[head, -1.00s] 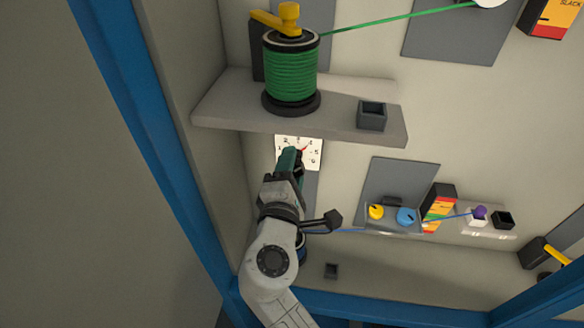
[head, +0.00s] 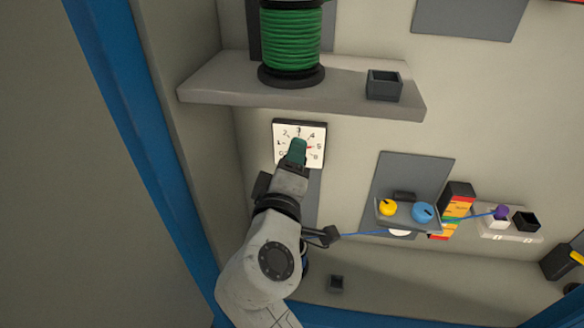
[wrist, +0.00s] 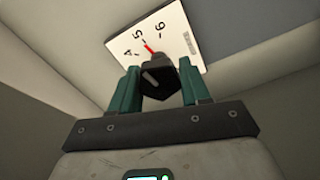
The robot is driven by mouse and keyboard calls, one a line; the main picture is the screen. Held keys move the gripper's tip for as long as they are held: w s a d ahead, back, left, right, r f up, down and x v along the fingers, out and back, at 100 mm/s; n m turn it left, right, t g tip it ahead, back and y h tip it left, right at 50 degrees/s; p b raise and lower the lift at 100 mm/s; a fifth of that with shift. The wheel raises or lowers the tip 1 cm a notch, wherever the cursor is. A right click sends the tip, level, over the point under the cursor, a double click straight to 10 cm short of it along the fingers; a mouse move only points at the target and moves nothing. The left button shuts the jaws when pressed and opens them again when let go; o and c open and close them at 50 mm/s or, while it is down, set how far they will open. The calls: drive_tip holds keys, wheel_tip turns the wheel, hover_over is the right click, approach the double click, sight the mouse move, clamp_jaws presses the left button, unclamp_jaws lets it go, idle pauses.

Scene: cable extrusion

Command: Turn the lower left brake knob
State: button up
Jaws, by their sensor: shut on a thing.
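The brake knob (wrist: 158,80) is a dark knob in front of a white dial plate. In the wrist view it sits between the two green fingers of my gripper (wrist: 160,88), which is shut on it. The dial plate (head: 284,137) has numbers around it and hangs on the wall below the left shelf in the head view. A red mark on the dial (wrist: 150,49) lies near the 5 in the wrist view. In the head view my gripper (head: 297,152) covers the knob and the middle of the dial.
A green cable spool (head: 291,40) stands on the grey shelf (head: 225,83) above my gripper, beside a small dark box (head: 384,86). To the right are a yellow knob (head: 388,207) and a blue knob (head: 423,212). A blue post (head: 130,130) runs along the left.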

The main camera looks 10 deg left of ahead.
drive_tip(key=shift+f, duration=0.1)
idle(0.5)
drive_tip(key=o, duration=1)
drive_tip(key=s+b, duration=0.1)
drive_tip(key=s, duration=0.9)
drive_tip(key=shift+s+a, duration=0.15)
drive_tip(key=shift+s, duration=0.25)
